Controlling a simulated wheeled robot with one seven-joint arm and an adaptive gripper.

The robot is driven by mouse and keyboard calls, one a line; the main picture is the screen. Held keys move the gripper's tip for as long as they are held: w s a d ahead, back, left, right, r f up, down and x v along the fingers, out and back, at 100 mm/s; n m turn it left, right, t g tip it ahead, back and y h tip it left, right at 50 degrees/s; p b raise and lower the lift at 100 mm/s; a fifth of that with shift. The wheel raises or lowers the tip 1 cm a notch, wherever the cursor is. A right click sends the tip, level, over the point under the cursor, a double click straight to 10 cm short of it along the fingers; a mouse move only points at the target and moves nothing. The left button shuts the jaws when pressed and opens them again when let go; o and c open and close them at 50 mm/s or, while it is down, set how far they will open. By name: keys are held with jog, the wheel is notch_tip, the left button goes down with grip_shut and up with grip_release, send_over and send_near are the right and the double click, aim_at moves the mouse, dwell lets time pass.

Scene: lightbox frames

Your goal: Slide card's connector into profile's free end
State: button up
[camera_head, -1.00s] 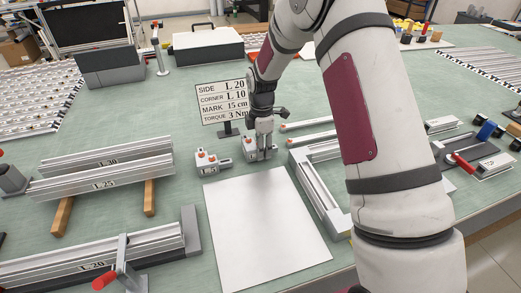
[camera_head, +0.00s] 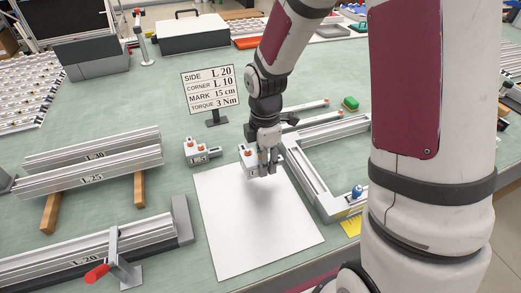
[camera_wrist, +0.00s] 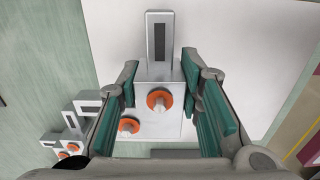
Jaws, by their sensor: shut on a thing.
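My gripper (camera_head: 268,170) is shut on a grey corner connector (camera_head: 247,160) above the far edge of a white sheet (camera_head: 258,235). In the wrist view the connector (camera_wrist: 160,72) sits between the green finger pads, its slotted tongue pointing up the picture; two orange knobs show. The card (camera_head: 209,90) reads side L 20, corner L 10, mark 15 cm, torque 3 Nm. The grey profile frame (camera_head: 305,182) lies right of my gripper, apart from the connector; my arm hides its right part, and I cannot tell which end is free.
A second connector (camera_head: 202,152) stands left of the held one and also shows in the wrist view (camera_wrist: 78,120). Labelled profiles (camera_head: 95,170) rest on wooden blocks at left. A red-handled clamp (camera_head: 118,262) stands at front left.

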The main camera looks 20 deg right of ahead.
jog(key=shift+s+a+n, duration=0.25)
jog(key=shift+s+n, duration=0.05)
jog(key=shift+n, duration=0.1)
jog(key=s+a+n, duration=0.1)
jog(key=a+n, duration=0.1)
jog(key=n, duration=0.3)
jog(key=s+a+f+n, duration=0.1)
jog(key=a+n, duration=0.2)
jog(key=n, duration=0.2)
jog(key=s+a+f+n+p, duration=0.1)
jog(key=a+n, duration=0.2)
jog(key=n, duration=0.2)
jog(key=shift+s, duration=0.35)
jog(key=shift+s+a+f+n, duration=0.2)
jog(key=shift+a+n, duration=0.25)
jog(key=shift+n, duration=0.55)
jog(key=shift+r, duration=0.1)
jog(key=shift+a, duration=2.9)
jog(key=shift+p, duration=0.45)
jog(key=shift+a+b, duration=0.55)
jog(key=shift+a, duration=2.3)
jog(key=o, duration=1.3)
